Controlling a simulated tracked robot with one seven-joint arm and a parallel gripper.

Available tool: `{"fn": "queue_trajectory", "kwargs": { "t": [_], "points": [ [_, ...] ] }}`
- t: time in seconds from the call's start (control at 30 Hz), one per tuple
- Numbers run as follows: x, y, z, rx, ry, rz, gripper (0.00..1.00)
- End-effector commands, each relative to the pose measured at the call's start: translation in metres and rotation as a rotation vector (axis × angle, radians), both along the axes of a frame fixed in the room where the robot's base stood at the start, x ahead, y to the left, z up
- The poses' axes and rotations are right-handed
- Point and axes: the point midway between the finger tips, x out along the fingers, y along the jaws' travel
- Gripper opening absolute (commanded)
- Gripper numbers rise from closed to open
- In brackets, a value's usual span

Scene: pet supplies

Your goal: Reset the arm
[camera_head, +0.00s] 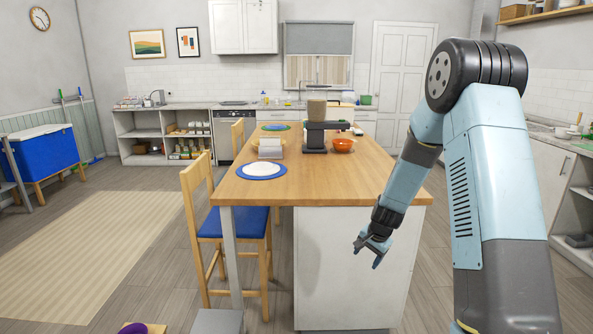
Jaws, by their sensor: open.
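My arm (500,175) rises at the right of the head view, bends at a dark joint near the top and reaches down to the left. My gripper (369,254) hangs in front of the island's white end panel, below the tabletop edge. Its fingers are apart, and I see nothing between them. From this one view I cannot tell how far it is from the panel.
The wooden island (318,188) carries a white plate on a blue mat (261,170), an orange bowl (343,145) and a dark appliance (315,136). A blue-seated chair (230,222) stands at its left. A blue cooler (42,152) is far left.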

Motion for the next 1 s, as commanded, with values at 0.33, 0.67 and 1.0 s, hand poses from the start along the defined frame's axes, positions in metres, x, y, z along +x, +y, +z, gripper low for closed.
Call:
{"fn": "queue_trajectory", "kwargs": {
  "t": [0.33, 0.67, 1.0],
  "points": [
    [-0.039, 0.007, 0.11, -0.057, -0.065, 0.156, 0.68],
    [-0.095, 0.012, 0.195, -0.122, -0.112, 0.293, 0.68],
    [-0.166, 0.013, 0.263, -0.198, -0.158, 0.42, 0.68]
  ]
}}
